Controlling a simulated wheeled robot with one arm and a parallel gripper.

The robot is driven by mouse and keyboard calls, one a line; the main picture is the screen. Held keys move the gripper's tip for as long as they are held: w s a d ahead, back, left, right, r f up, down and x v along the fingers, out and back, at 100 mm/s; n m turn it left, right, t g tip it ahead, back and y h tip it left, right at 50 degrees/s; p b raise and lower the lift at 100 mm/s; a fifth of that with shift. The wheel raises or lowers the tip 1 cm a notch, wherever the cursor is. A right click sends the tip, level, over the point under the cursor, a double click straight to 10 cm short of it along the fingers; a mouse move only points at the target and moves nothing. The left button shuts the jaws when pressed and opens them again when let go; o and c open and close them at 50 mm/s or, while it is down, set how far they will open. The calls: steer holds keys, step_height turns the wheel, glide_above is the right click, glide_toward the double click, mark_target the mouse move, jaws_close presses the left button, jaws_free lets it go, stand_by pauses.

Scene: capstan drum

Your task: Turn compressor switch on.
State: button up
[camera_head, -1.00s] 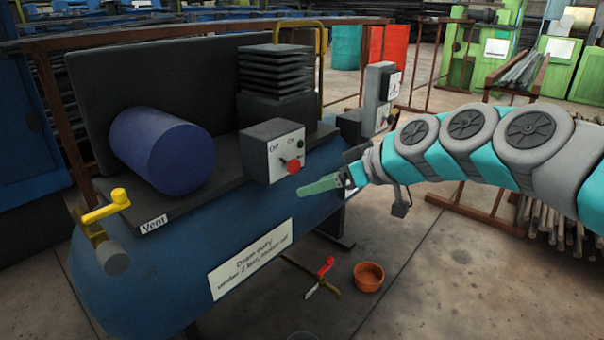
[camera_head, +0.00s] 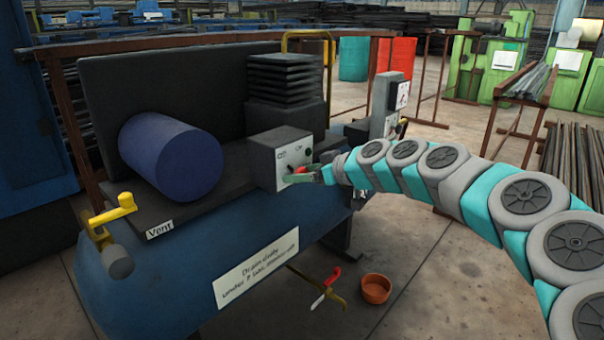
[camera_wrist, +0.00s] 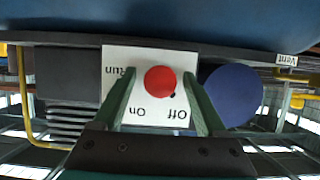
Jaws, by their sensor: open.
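The compressor switch is a dark box (camera_head: 266,160) with a pale front panel, on top of the blue compressor tank (camera_head: 180,262). Its panel (camera_wrist: 150,56) appears upside down in the wrist view, with the words Off, On and Run. A round red knob (camera_wrist: 160,81) sits on the panel; a small black dot is at its edge. My gripper (camera_head: 290,178) is open at the panel, partly covering the knob in the head view. In the wrist view the green fingers stand on either side of the knob, with gaps; contact depth is unclear.
A blue cylinder (camera_head: 170,155) lies left of the box, with a dark finned block (camera_head: 285,85) behind. A yellow vent valve (camera_head: 115,212) is at the tank's left end. A grey post box (camera_head: 385,105) stands behind my arm. A red-handled drain valve (camera_head: 326,284) and orange pot (camera_head: 376,289) are low.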

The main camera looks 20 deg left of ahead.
steer(key=shift+a, duration=0.1)
jaws_close()
stand_by(0.6)
